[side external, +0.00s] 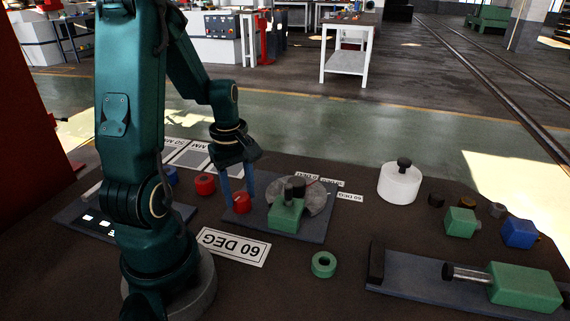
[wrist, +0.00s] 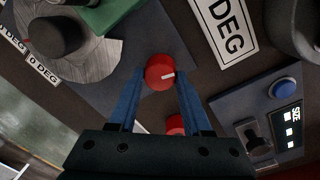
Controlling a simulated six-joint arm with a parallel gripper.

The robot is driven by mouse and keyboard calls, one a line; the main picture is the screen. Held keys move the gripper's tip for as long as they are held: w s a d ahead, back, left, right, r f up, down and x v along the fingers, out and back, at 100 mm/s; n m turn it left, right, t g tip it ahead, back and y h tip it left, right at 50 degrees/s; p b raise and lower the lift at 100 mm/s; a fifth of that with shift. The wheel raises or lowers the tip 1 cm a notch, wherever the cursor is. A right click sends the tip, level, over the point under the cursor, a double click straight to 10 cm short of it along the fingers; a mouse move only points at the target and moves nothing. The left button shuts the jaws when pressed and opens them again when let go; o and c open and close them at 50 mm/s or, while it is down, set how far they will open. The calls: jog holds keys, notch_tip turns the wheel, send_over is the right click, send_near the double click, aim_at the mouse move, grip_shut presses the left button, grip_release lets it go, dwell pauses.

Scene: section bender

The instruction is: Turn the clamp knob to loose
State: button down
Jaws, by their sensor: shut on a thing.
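The clamp knob (side external: 241,203) is a red round knob on the left part of the dark bender plate (side external: 311,229). It also shows in the wrist view (wrist: 158,66), with a white pointer mark aimed to the right. My gripper (side external: 238,196) reaches down to it from above, and its blue fingers stand on both sides of the knob. In the wrist view my gripper (wrist: 160,78) is shut on the knob. No loose or tight marking is readable beside the knob.
A grey disc (side external: 318,199) and green block (side external: 285,216) stand right of the knob. A second red round part (side external: 205,184) lies left. A "60 DEG" card (side external: 233,246) and green ring (side external: 324,264) lie in front. A white cylinder (side external: 400,186) stands farther right.

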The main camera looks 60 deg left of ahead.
aim_at(239, 197)
jog(key=shift+n, duration=1.3)
jog(key=shift+c, duration=1.7)
grip_release()
jog(key=shift+s+d+r, duration=0.1)
jog(key=shift+s+r, duration=0.05)
jog(key=shift+r, duration=2.4)
